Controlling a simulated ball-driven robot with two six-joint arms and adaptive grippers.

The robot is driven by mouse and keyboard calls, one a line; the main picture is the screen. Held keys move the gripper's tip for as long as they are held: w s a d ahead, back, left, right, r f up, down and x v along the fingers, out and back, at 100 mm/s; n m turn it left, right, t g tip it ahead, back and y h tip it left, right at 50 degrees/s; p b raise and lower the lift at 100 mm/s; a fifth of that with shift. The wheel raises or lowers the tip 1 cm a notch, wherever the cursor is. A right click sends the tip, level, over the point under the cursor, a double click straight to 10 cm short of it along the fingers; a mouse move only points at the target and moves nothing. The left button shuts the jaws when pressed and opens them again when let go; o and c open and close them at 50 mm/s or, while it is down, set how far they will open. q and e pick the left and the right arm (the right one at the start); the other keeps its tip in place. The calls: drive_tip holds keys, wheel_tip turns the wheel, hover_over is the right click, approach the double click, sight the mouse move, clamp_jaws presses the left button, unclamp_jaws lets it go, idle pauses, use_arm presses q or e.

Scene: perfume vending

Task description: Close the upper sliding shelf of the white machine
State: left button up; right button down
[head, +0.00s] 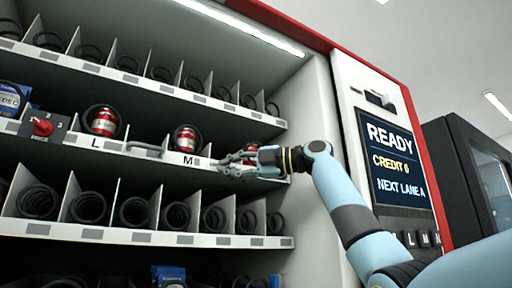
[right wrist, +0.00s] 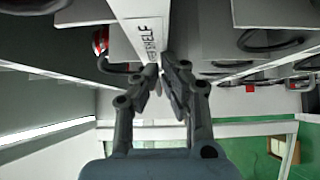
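The white machine (head: 319,140) has a red outer frame and several shelves. A middle shelf (head: 215,162) carries red bottles in black coils, a red dial and the letters L and M on its front edge. In the right wrist view a white shelf edge (right wrist: 141,32) bears a partly hidden label ending in "SHELF". My right gripper (head: 232,165) is at the right part of the middle shelf's front edge. In the wrist view its fingertips (right wrist: 162,70) are close together near the labelled edge. I cannot tell whether they touch it. My left gripper is not in view.
Shelves with coils and dividers lie above (head: 150,81) and below (head: 160,237) the middle one. A grey bar-shaped handle (head: 148,149) sits on the middle shelf's front. A display panel (head: 393,162) reads READY. A dark cabinet (head: 447,170) stands at the right.

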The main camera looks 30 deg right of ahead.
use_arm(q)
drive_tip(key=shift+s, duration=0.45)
use_arm(e)
drive_tip(key=shift+r, duration=0.15)
drive_tip(key=shift+d, duration=0.1)
drive_tip(key=shift+s+d, duration=0.3)
drive_tip(key=shift+d, duration=0.15)
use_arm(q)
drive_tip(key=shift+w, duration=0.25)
use_arm(e)
drive_tip(key=v, duration=0.6)
drive_tip(key=shift+s, duration=0.25)
